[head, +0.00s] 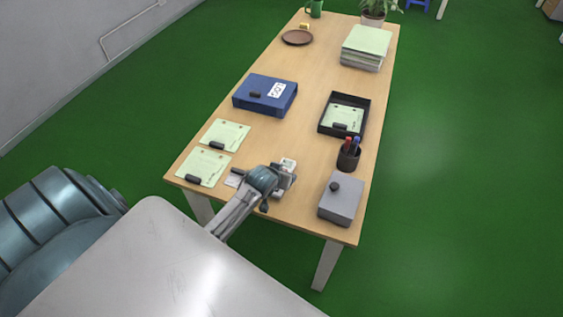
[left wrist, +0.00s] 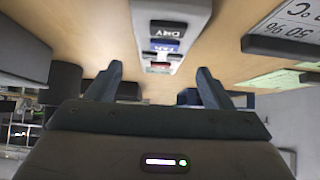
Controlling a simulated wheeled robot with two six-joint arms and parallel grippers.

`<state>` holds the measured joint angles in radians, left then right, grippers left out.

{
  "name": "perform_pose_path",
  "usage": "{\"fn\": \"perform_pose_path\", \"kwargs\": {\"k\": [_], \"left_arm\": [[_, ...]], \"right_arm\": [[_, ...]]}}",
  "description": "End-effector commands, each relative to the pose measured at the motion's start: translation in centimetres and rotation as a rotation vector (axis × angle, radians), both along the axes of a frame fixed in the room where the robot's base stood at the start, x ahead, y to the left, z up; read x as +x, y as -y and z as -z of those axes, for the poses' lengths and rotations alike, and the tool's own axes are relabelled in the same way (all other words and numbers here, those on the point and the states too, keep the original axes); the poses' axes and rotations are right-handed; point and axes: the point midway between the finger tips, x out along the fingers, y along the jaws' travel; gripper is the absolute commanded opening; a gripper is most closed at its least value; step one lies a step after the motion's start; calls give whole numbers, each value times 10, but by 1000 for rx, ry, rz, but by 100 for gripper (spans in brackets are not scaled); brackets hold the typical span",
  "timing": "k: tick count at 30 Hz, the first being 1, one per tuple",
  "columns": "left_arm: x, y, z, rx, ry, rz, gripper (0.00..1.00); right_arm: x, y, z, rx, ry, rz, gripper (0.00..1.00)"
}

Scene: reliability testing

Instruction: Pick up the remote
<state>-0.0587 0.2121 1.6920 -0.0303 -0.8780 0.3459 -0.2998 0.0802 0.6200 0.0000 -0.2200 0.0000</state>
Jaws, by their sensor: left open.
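The remote (left wrist: 168,35) is a white handheld unit with dark buttons, one marked DRY, at the top middle of the left wrist view. In the head view, a white piece that appears to be the remote (head: 288,164) shows at the table's near end, partly hidden by my gripper. My left gripper (head: 279,181) is low over the table there. In the left wrist view its two fingers (left wrist: 158,80) are spread, with the remote lined up between them and visible gaps at both sides. I cannot tell whether the remote is within the fingers' reach. My right gripper is not in view.
A small display (left wrist: 288,35) and a white item (head: 235,177) lie near my gripper. A grey box (head: 340,203), a pen cup (head: 348,158), green sheets (head: 203,167), a blue binder (head: 265,95) and a black tray (head: 323,128) surround it. The table's middle (head: 285,130) is clear.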

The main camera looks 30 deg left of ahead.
Motion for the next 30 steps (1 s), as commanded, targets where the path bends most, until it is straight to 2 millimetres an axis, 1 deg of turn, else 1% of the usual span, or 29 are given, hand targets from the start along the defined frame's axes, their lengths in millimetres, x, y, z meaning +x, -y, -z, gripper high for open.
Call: {"fn": "perform_pose_path", "kwargs": {"k": [1, 3, 6, 9, 18, 23, 24, 26, 30], "left_arm": [[6, -2, 1, -1, -1, -1, 75], [12, -4, 7, 0, -1, 0, 75], [20, -6, 17, 0, -1, 0, 75], [24, -7, 22, 0, 0, 0, 75], [26, -7, 25, 0, 1, 0, 75], [26, -7, 25, 0, 0, 0, 43], [26, -7, 25, 0, 0, 0, 35], [26, -7, 25, 0, 0, 0, 24], [26, -7, 25, 0, 1, 0, 23]], "right_arm": [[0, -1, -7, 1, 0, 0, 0], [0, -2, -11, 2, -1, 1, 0], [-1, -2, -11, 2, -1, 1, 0], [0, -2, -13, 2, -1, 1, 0], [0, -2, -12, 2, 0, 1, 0], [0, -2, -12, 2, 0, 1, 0], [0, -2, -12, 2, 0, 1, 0], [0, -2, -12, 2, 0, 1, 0], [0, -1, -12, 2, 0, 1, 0]]}}
